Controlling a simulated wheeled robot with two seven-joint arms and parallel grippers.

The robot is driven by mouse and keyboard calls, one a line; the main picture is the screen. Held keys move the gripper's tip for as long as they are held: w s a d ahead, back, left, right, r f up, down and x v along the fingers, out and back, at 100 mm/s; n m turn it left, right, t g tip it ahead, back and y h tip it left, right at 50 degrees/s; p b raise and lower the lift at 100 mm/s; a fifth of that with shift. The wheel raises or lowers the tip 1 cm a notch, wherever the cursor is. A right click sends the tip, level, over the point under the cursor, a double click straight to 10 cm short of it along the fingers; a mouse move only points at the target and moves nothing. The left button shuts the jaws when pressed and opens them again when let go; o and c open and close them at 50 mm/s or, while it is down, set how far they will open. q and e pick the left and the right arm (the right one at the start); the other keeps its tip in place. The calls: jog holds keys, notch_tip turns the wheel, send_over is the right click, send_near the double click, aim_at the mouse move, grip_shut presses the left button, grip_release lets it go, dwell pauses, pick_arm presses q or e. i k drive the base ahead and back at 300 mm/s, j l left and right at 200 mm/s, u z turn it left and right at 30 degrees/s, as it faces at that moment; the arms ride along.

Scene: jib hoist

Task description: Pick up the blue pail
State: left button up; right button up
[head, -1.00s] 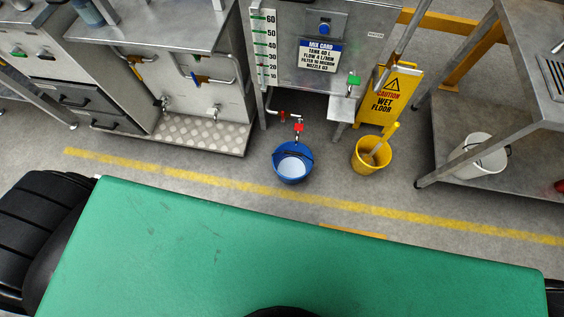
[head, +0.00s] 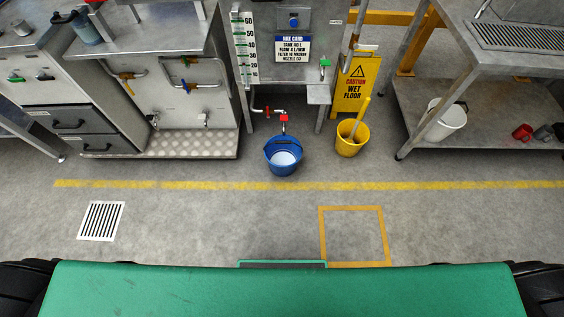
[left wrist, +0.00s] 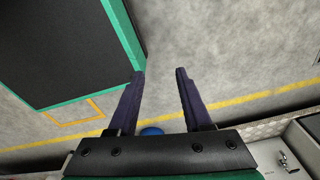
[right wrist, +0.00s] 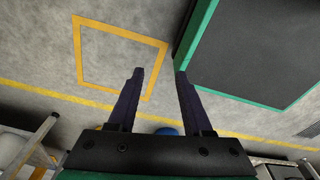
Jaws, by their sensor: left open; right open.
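The blue pail (head: 283,163) stands upright on the floor in the head view, below a tap with a red handle (head: 282,118). It holds whitish liquid and has a dark handle across its top. A small part of the pail shows in the left wrist view (left wrist: 151,131) and in the right wrist view (right wrist: 167,131), partly hidden by the gripper bodies. My left gripper (left wrist: 160,72) is open and empty. My right gripper (right wrist: 157,72) is open and empty. Both are well apart from the pail, and neither shows in the head view.
A yellow bucket (head: 350,147) with a stick in it stands right of the pail, before a wet-floor sign (head: 354,85). A steel table (head: 480,122) with a white bucket (head: 446,121) on its shelf is at right. The floor (head: 215,215) before the pail is clear.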

aim_at(283, 154)
jog(key=i+l, duration=0.25)
jog(key=i, duration=0.15)
jog(key=i+l+u, duration=0.1)
jog(key=i+l, duration=0.15)
jog(key=i, duration=0.2)
jog(key=i+l, duration=0.3)
jog(key=i+j, duration=0.05)
jog(key=i, duration=0.05)
